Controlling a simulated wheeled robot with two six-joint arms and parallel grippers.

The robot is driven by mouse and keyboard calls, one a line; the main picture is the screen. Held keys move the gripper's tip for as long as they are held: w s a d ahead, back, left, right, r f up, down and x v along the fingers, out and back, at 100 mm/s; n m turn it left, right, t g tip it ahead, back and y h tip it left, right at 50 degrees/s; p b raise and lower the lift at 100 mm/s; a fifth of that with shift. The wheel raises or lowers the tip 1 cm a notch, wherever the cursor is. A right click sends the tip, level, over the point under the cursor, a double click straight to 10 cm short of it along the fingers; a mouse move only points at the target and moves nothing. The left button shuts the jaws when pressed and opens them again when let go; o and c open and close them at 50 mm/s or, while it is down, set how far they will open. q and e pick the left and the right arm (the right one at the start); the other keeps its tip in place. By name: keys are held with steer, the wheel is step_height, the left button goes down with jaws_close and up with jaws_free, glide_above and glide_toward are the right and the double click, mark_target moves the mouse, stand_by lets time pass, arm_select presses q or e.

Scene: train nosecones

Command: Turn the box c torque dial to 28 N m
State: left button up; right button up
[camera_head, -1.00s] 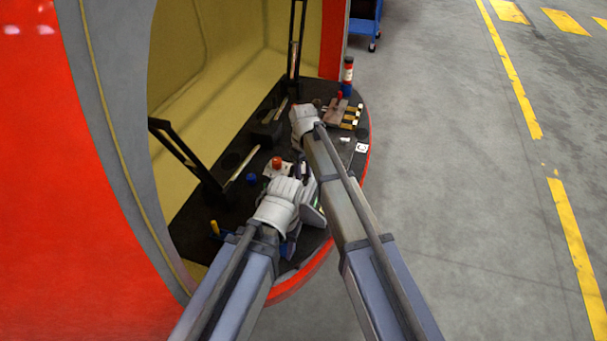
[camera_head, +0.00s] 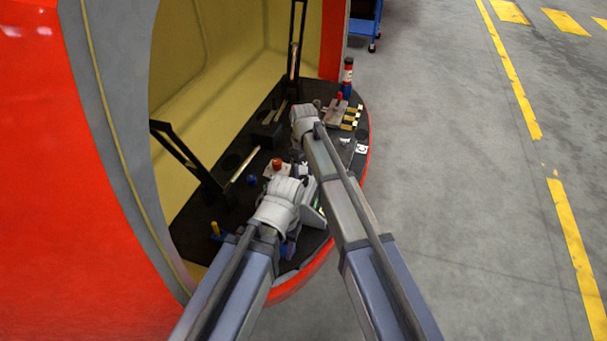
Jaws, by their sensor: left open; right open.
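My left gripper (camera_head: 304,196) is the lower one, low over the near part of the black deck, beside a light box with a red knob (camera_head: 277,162). Its fingers are mostly hidden behind its pale wrist; it is open. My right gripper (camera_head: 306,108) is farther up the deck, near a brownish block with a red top. Its fingers are largely hidden by its wrist; it is open. I cannot make out the box c torque dial, its scale or its label. Whether either gripper touches anything is not visible.
The black deck (camera_head: 233,157) lies inside a red-rimmed nosecone (camera_head: 60,180). Black bars (camera_head: 186,155) stand on its left side. A red, white and blue cylinder (camera_head: 347,75) stands at the far edge. A blue knob (camera_head: 252,181) and a yellow piece (camera_head: 215,229) are low left. Open floor lies right.

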mark_target(304, 179)
step_height(304, 179, up, 7)
steer(key=p, duration=0.6)
steer(key=shift+r+p, duration=0.15)
steer(key=shift+p, duration=0.25)
arm_select(q)
step_height(304, 179, up, 7)
steer(key=shift+r, duration=0.15)
